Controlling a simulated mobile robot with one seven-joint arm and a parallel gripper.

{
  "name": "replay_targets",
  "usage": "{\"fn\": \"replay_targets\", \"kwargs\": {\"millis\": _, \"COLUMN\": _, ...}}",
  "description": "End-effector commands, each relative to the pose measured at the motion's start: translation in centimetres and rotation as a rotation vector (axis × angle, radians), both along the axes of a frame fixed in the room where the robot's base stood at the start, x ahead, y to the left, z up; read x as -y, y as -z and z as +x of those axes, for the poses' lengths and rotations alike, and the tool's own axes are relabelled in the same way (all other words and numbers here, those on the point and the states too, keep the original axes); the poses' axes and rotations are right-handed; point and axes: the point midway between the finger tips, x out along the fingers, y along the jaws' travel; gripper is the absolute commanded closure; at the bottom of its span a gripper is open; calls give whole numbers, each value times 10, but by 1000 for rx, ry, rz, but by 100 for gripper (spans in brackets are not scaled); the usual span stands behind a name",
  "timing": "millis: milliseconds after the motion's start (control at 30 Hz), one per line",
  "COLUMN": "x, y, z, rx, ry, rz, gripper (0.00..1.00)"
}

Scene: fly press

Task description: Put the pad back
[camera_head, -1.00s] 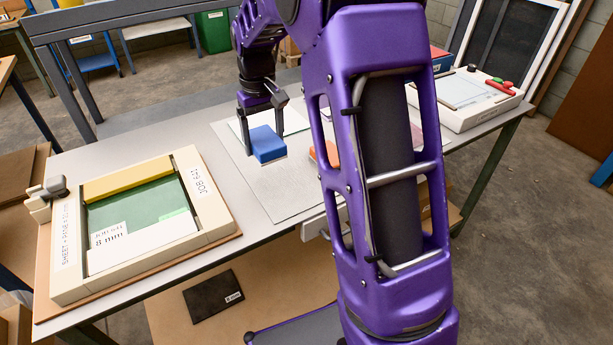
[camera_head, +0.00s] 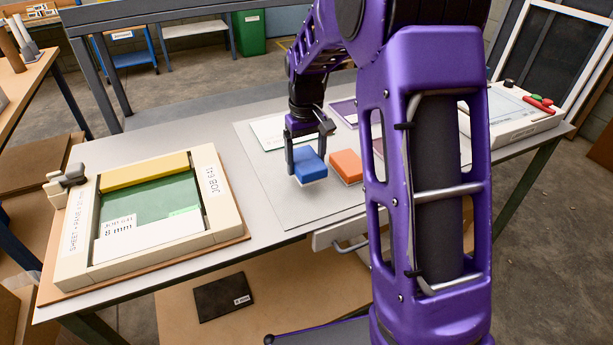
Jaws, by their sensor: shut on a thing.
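My gripper (camera_head: 308,158) points down over the grey mat (camera_head: 270,190) on the table. It is shut on a blue pad (camera_head: 309,165) with a pale underside, one finger on the pad's left and one at its far right. An orange pad (camera_head: 346,165) lies on the mat just right of the blue one, with a small gap between them. I cannot tell whether the blue pad touches the mat or hangs slightly above it. My arm hides part of the mat's right side.
A cream frame fixture (camera_head: 222,205) with a green sheet stands at the table's left. A white sheet (camera_head: 268,132) lies behind the blue pad. A cream device (camera_head: 520,122) with red and green handles stands at right. A drawer (camera_head: 335,232) sits under the front edge.

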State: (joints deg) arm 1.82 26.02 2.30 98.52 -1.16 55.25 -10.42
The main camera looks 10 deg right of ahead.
Motion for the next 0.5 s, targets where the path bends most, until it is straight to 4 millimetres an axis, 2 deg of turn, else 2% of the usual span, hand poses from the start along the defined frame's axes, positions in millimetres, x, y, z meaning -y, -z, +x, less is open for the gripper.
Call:
{"fn": "replay_targets", "kwargs": {"millis": 233, "x": 0, "y": 41, "z": -1, "rx": -4, "ry": 0, "rz": 0, "gripper": 62}}
{"fn": "replay_targets", "kwargs": {"millis": 500, "x": 0, "y": 44, "z": 0, "rx": -1, "ry": 0, "rz": 0, "gripper": 62}}
